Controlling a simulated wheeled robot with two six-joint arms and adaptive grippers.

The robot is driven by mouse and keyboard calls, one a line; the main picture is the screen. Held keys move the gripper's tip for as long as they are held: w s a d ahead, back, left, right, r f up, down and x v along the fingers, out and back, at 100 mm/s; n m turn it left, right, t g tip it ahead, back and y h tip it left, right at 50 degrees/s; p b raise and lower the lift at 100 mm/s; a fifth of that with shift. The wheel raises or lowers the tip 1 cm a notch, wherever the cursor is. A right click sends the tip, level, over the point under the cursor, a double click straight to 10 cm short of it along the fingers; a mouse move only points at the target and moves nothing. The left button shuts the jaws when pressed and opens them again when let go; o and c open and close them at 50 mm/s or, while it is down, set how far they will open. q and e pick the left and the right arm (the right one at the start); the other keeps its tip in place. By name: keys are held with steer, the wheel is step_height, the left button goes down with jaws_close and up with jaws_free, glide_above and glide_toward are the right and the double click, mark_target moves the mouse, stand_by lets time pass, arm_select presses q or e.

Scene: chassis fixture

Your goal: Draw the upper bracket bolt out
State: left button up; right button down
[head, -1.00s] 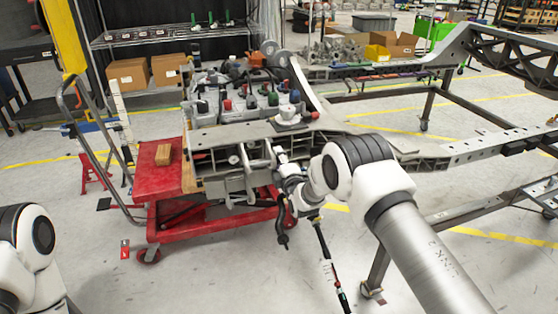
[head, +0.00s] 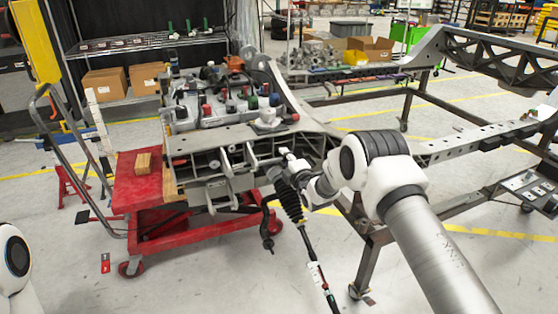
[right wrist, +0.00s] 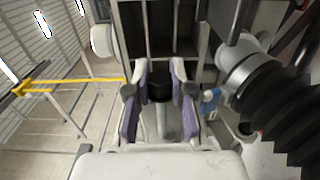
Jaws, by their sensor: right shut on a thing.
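My right gripper (right wrist: 160,95) is shut on a dark, round-headed piece, which I take to be the upper bracket bolt (right wrist: 160,89). Its purple-lined fingers lie on either side of it in the right wrist view. In the head view the right gripper (head: 284,160) is at the right end of the grey bracket assembly (head: 215,160), small and partly hidden by its own wrist. The bolt's shank and its seat cannot be made out. My left gripper is out of view; only part of the left arm shows at the lower left.
A black ribbed boot (right wrist: 285,105) on a rod (head: 315,268) hangs close beside the right gripper. The red cart (head: 145,185) stands under the assembly. Long chassis rails (head: 470,147) run off to the right. Floor at the front is open.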

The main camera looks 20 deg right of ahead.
steer(key=shift+d, duration=0.1)
steer(key=c, duration=1)
jaws_free()
steer(key=shift+s+d, duration=0.1)
steer(key=shift+s+f, duration=0.1)
steer(key=shift+s, duration=0.25)
steer(key=s, duration=0.7)
steer(key=shift+s+d+r, duration=0.1)
steer(key=shift+s+r, duration=0.05)
steer(key=shift+r, duration=0.05)
